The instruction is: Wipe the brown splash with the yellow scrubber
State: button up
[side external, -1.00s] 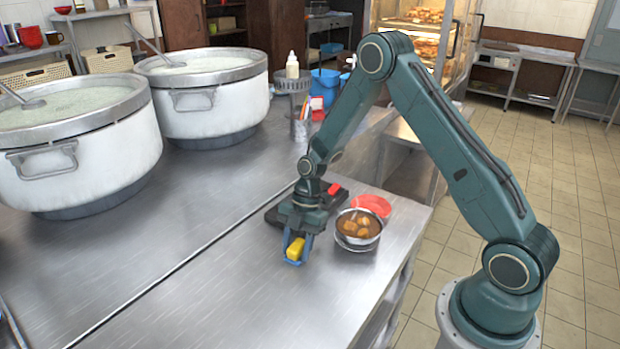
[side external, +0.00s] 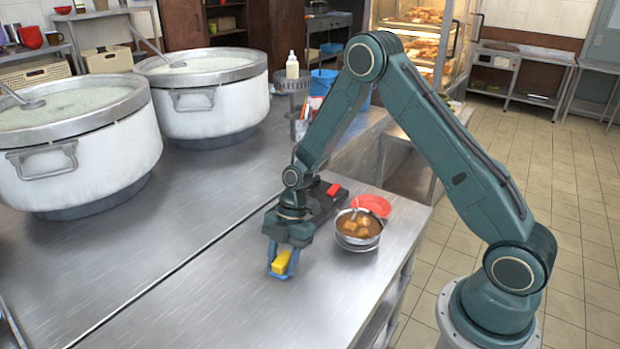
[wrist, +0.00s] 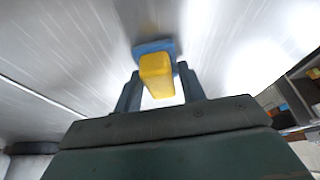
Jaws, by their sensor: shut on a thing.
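The yellow scrubber (side external: 281,262) is held in my gripper (side external: 280,268), low over the steel counter, in front of the black tray. It has a blue part at its lower end. I cannot tell whether it touches the counter. In the wrist view the scrubber (wrist: 157,78) sits between the two fingers of my gripper (wrist: 160,88), with its blue part (wrist: 154,46) toward the counter. No brown splash shows in either view; it may be hidden under the scrubber or the arm.
A steel bowl of brown food (side external: 358,226) stands right of my gripper, with a red plate (side external: 372,206) behind it. A black tray (side external: 335,196) lies behind. Two large stockpots (side external: 205,105) (side external: 75,150) stand at the left. The front counter (side external: 210,300) is clear.

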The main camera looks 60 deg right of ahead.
jog(key=shift+a, duration=1.25)
jog(key=shift+a+r, duration=0.15)
jog(key=shift+a, duration=0.05)
jog(key=shift+r, duration=3.95)
